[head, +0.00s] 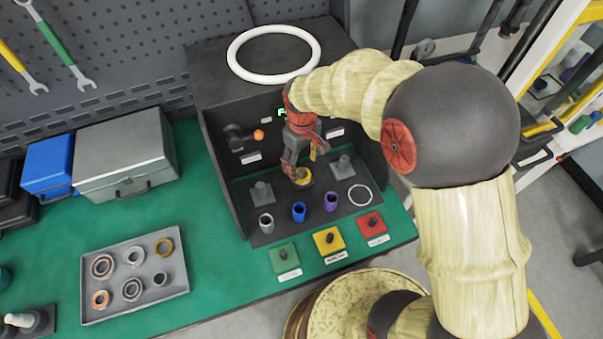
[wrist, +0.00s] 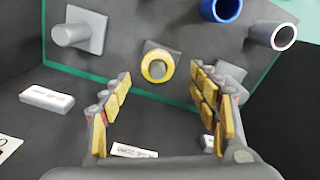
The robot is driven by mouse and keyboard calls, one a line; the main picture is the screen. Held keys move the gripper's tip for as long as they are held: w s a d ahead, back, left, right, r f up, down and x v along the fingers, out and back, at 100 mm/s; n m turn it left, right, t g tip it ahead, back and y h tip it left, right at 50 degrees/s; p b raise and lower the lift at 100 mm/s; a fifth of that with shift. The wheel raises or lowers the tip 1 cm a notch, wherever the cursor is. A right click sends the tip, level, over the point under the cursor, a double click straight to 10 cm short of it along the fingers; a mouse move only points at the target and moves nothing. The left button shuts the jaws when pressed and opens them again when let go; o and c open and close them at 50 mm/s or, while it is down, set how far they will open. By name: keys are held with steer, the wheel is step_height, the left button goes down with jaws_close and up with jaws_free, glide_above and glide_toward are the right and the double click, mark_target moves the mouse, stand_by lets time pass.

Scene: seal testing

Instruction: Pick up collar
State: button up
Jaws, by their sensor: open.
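A yellow ring-shaped collar (head: 304,181) sits around the middle post inside the dark test box. In the wrist view the collar (wrist: 146,67) shows as a yellow ring around a grey post end, centred between my fingers and a little beyond their tips. My gripper (head: 301,166) reaches down into the box just above the collar and partly covers it in the head view. In the wrist view my gripper (wrist: 161,82) is open, with yellow-padded fingers spread wide and nothing between them.
Bare posts stand left (head: 262,192) and right (head: 342,167) of the collar. Grey (head: 266,223), blue (head: 299,212) and purple (head: 331,201) sleeves and a white ring (head: 360,195) lie in front. A grey tray (head: 205,272) holds several rings. The box walls limit sideways room.

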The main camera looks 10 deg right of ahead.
mark_target(302, 170)
steer(key=shift+w+f, duration=0.1)
steer(key=shift+f, duration=0.6)
steer(key=f, duration=0.1)
steer(key=f+b, duration=0.1)
steer(key=f, duration=0.1)
steer(key=f+b, duration=0.1)
steer(key=f, duration=0.1)
steer(key=shift+w+d, duration=0.1)
steer(key=shift+w, duration=0.15)
steer(key=shift+c, duration=0.9)
jaws_close()
